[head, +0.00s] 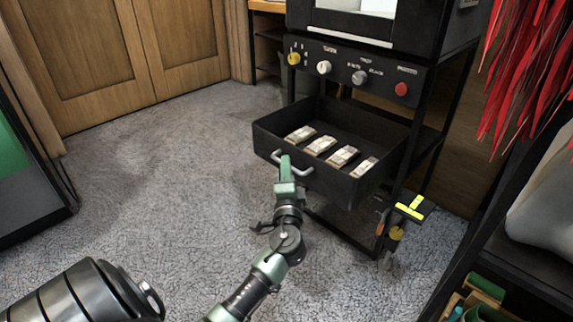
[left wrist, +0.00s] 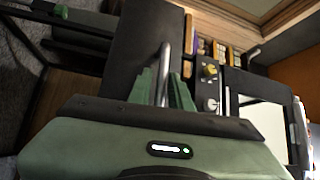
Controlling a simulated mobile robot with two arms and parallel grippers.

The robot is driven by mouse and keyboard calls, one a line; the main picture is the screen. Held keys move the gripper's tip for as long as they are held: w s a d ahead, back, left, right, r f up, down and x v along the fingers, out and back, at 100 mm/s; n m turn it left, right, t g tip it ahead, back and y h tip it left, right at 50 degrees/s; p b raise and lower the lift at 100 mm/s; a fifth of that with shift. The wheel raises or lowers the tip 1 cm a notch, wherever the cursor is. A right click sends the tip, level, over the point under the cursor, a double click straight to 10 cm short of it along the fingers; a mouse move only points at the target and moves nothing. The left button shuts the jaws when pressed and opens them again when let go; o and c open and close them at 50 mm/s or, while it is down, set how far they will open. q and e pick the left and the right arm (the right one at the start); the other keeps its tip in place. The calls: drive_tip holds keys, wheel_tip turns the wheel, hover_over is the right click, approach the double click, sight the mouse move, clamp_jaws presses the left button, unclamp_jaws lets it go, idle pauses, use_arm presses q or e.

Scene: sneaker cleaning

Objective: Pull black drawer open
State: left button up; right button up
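The black drawer (head: 335,185) stands pulled out from the front of the black machine stand, and its inside shows. Several small pale, label-wrapped blocks (head: 320,146) lie in a row in it. A silvery bar handle (head: 303,171) is on its front. My left gripper (head: 285,165) is at the left part of this handle. In the left wrist view, the green fingers (left wrist: 163,90) lie on both sides of the handle bar (left wrist: 165,65) and seem closed on it. The exact contact is small and partly hidden. My right gripper is not in view.
Above the drawer is a panel with yellow, white, grey and red knobs (head: 401,89). A black and yellow item (head: 411,208) is at the stand's right side. Red strands (head: 525,70) hang at the upper right. Grey carpet (head: 170,180) left of the drawer is clear.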

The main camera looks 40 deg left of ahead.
use_arm(q)
drive_tip(key=v, duration=0.6)
drive_tip(key=shift+s+p, duration=0.15)
drive_tip(key=shift+p, duration=0.3)
drive_tip(key=shift+d, duration=0.15)
